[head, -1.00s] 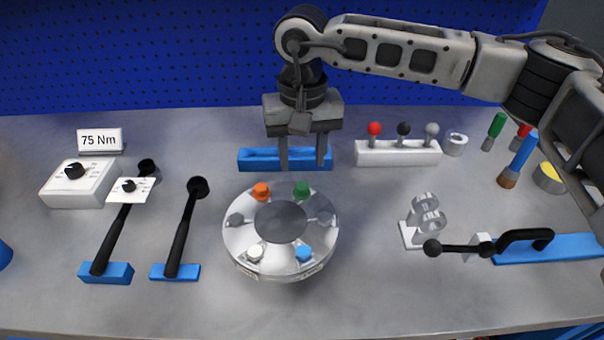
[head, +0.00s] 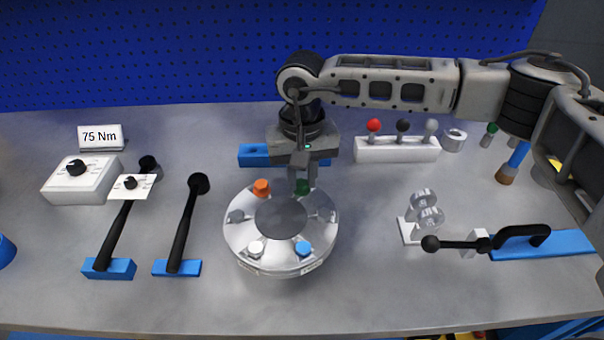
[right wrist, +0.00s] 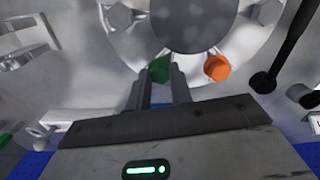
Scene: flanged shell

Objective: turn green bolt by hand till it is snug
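A round metal flanged shell (head: 281,262) stands on the bench with coloured bolts around its top ring. The green bolt (head: 304,187) is at the far right of the ring; the right wrist view shows its head (right wrist: 160,70) too. My right gripper (head: 302,182) points down over it, fingers close together with the green head between their tips, seemingly gripped. The fingers partly hide the bolt. An orange bolt (head: 261,187) is just left of it. A white bolt (head: 256,248) and a blue bolt (head: 303,248) are at the front. My left gripper is not in view.
Two black wrenches (head: 184,230) lie left, near a white dial box (head: 82,180) and a "75 Nm" sign (head: 100,137). A blue block (head: 254,155) and a white rack with coloured knobs (head: 397,150) stand behind. A black-handled tool (head: 522,234) lies right.

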